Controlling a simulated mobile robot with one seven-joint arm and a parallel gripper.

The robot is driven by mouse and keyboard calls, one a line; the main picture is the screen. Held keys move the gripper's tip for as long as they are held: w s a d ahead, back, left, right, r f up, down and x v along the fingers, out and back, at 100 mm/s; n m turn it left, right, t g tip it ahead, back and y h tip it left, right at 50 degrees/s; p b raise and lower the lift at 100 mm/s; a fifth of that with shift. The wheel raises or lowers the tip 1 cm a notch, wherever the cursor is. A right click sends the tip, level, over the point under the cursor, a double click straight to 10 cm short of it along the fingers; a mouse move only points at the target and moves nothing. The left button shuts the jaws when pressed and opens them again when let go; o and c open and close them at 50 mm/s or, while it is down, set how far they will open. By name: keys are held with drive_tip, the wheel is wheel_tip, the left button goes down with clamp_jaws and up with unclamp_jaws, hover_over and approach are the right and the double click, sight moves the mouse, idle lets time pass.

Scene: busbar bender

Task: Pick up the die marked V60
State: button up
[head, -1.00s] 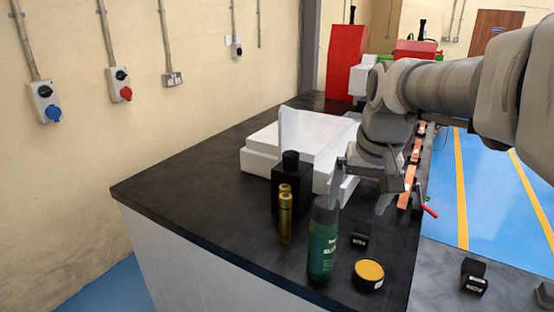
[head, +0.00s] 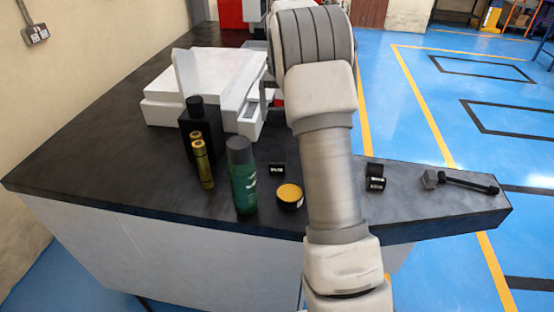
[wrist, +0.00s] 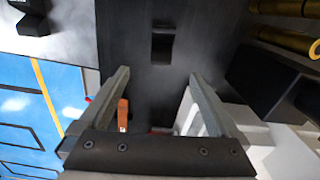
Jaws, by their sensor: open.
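Two small black dies with white markings stand on the dark bench in the head view. One die (head: 278,168) is left of my arm, beside the yellow-topped tin; the other die (head: 375,177) is right of my arm. Their markings are too small to read, so I cannot tell which is V60. In the wrist view, my gripper (wrist: 157,84) is open and empty, with the nearer die (wrist: 162,44) beyond its fingertips, roughly centred between them. The other die (wrist: 32,20) is at the top left. My arm hides the gripper in the head view.
A white machine (head: 208,82) stands behind. A dark tool (head: 466,183) lies at the right end.

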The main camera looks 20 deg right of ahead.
hover_over(278, 158)
drive_tip(key=s, duration=0.1)
wheel_tip(278, 158, down, 11)
drive_tip(key=shift+s+a+f+p, duration=0.1)
drive_tip(key=shift+s+f+p, duration=0.05)
drive_tip(key=shift+p, duration=0.15)
drive_tip(key=shift+s+a+f+p, duration=0.15)
drive_tip(key=shift+f+p, duration=0.1)
drive_tip(key=shift+f, duration=1.05)
drive_tip(key=shift+w+a+f+p, duration=0.15)
drive_tip(key=shift+f+p, duration=0.1)
drive_tip(key=shift+f, duration=1)
drive_tip(key=shift+s, duration=0.1)
clamp_jaws()
drive_tip(key=shift+r, duration=0.1)
